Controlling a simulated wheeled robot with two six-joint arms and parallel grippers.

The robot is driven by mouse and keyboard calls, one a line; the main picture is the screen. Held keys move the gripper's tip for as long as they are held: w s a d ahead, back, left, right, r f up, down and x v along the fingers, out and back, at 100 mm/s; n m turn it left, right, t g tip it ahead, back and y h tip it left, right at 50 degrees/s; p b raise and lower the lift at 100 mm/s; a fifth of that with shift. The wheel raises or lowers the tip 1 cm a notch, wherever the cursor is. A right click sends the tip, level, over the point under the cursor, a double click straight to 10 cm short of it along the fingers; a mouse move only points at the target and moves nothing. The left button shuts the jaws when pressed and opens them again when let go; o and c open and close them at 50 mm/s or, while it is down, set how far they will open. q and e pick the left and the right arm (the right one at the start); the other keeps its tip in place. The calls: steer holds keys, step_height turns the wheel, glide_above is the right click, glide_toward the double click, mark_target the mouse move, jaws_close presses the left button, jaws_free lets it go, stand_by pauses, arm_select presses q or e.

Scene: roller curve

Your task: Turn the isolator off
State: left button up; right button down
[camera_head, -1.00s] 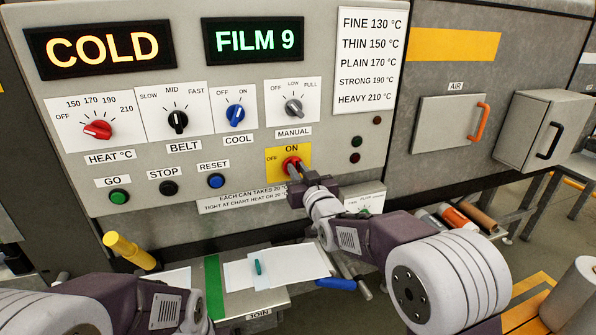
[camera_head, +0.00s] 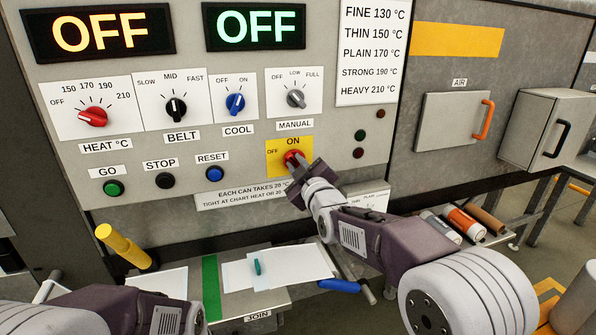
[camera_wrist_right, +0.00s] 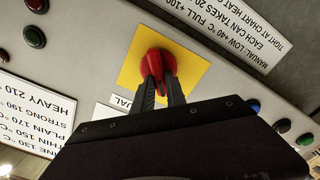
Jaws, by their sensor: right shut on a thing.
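The isolator is a red rotary knob (camera_head: 293,157) on a yellow plate (camera_head: 275,171) marked OFF at the left and ON at the top. My right gripper (camera_head: 298,168) is at the knob, its fingers shut on it. In the right wrist view the two dark fingers (camera_wrist_right: 163,90) grip the red knob (camera_wrist_right: 157,62) on the yellow plate. The fingers partly hide the knob, so its exact pointing is hard to tell. Both displays (camera_head: 98,32) read OFF. Of my left arm, only links show at the bottom left; its gripper is not visible.
Heat, belt, cool and manual knobs (camera_head: 296,98) sit above the isolator. GO, STOP and RESET buttons (camera_head: 215,174) are at its left. Below are a bench with white sheets (camera_head: 300,262), a blue-handled tool (camera_head: 338,286) and a yellow post (camera_head: 122,246).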

steer(key=n, duration=0.1)
steer(key=n+b, duration=0.1)
steer(key=n, duration=0.2)
steer(key=shift+a+f+n+b, duration=0.15)
steer(key=shift+f+n+b, duration=0.1)
steer(key=shift+n+b, duration=0.1)
steer(key=shift+f+n+b, duration=0.2)
steer(key=shift+n+b, duration=0.25)
steer(key=shift+n, duration=2)
steer(key=c, duration=1.4)
jaws_free()
steer(key=shift+o, duration=0.2)
steer(key=shift+s, duration=0.15)
steer(key=b+v, duration=0.1)
steer(key=v, duration=0.8)
